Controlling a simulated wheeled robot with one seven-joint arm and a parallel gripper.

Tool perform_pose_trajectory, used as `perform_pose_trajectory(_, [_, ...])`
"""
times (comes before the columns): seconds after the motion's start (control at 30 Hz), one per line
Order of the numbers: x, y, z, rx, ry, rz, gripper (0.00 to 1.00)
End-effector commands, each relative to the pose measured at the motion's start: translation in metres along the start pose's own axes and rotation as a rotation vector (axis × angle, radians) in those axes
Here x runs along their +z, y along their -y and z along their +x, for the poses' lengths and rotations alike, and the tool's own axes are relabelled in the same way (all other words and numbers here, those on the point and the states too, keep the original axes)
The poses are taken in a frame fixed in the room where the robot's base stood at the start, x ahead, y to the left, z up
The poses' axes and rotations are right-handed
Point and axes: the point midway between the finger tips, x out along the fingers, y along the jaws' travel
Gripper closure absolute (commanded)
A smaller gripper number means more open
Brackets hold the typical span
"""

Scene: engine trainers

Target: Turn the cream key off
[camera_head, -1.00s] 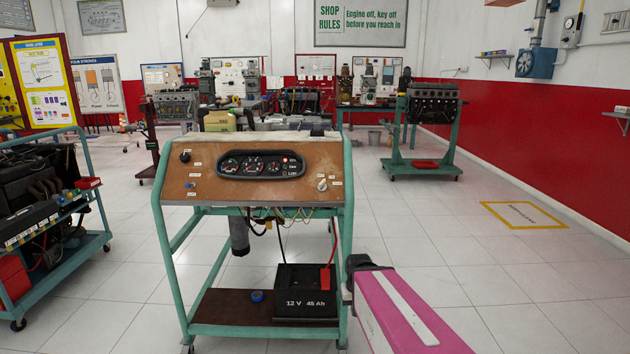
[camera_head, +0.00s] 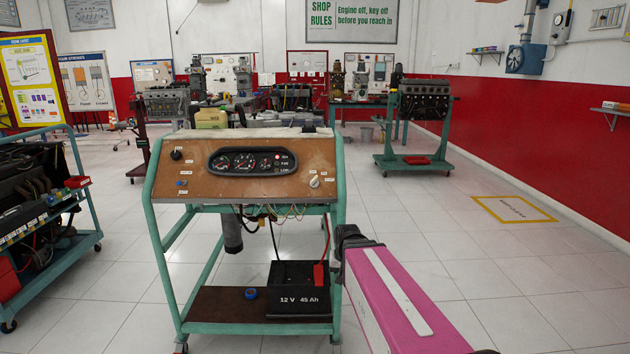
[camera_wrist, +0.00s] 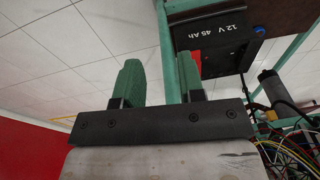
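The cream key (camera_head: 314,181) is a small knob at the right end of the brown dashboard panel (camera_head: 225,186), between small white labels. Its exact angle is too small to tell. The panel tops a green wheeled stand (camera_head: 157,225). My gripper (camera_head: 347,236) is at the end of my pink arm, below and right of the key in the head view, touching nothing that I can make out. In the wrist view, my gripper (camera_wrist: 158,72) shows two green fingers spread apart with nothing between them. The key does not show in the wrist view.
A black knob (camera_head: 176,155) and a blue switch (camera_head: 182,183) are on the panel's left. A black battery (camera_head: 298,290) stands on the lower shelf, with loose wires above. An engine cart (camera_head: 30,210) is at left. The floor at right is clear.

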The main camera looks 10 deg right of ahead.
Motion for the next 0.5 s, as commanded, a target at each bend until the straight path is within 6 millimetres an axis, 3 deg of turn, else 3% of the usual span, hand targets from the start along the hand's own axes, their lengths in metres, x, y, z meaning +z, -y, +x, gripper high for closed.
perform_pose_trajectory(0.1, [-0.033,0.012,-0.033,-0.022,-0.056,0.063,0.64])
perform_pose_trajectory(0.5, [-0.115,0.048,-0.154,-0.127,-0.218,0.278,0.64])
